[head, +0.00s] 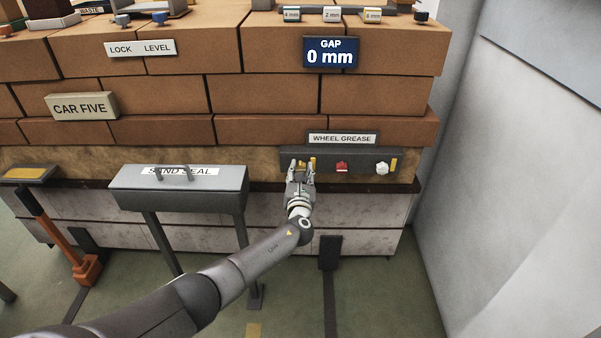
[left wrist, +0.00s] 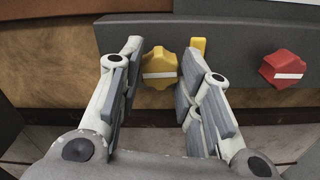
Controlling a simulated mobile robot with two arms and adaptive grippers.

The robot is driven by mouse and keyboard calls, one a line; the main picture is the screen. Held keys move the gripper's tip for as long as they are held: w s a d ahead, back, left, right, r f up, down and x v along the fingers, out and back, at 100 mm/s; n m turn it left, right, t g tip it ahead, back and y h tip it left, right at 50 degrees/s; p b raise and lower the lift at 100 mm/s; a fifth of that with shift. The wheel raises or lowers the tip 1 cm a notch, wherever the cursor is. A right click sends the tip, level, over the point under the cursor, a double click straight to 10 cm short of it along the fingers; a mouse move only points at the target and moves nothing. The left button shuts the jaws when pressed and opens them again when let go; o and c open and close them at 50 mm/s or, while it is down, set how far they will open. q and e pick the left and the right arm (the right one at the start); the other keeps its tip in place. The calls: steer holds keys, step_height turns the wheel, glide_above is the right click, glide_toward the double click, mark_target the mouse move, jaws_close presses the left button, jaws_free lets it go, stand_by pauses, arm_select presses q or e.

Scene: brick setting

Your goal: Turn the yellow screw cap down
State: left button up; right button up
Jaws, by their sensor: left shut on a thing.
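The yellow screw cap (left wrist: 160,68) sits on the front of a dark grey panel (head: 357,158) under the WHEEL GREASE sign (head: 342,139). In the left wrist view its white stripe lies nearly level. My left gripper (head: 300,165) is at the panel's left end, its fingers on both sides of the cap and shut on it. In the head view the fingers largely hide the cap. A small yellow tab (left wrist: 198,47) stands just right of the cap, beside the right finger. My right gripper is not in view.
A red cap (head: 342,167) and a white cap (head: 382,168) sit further right on the panel. A grey SAND SEAL box (head: 181,187) stands left of my arm. An orange-handled tool (head: 62,240) leans at far left. A pale wall (head: 500,180) bounds the right.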

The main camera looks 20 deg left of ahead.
arm_select(q)
steer(key=shift+f, duration=0.15)
steer(key=o, duration=1)
steer(key=v, duration=1.2)
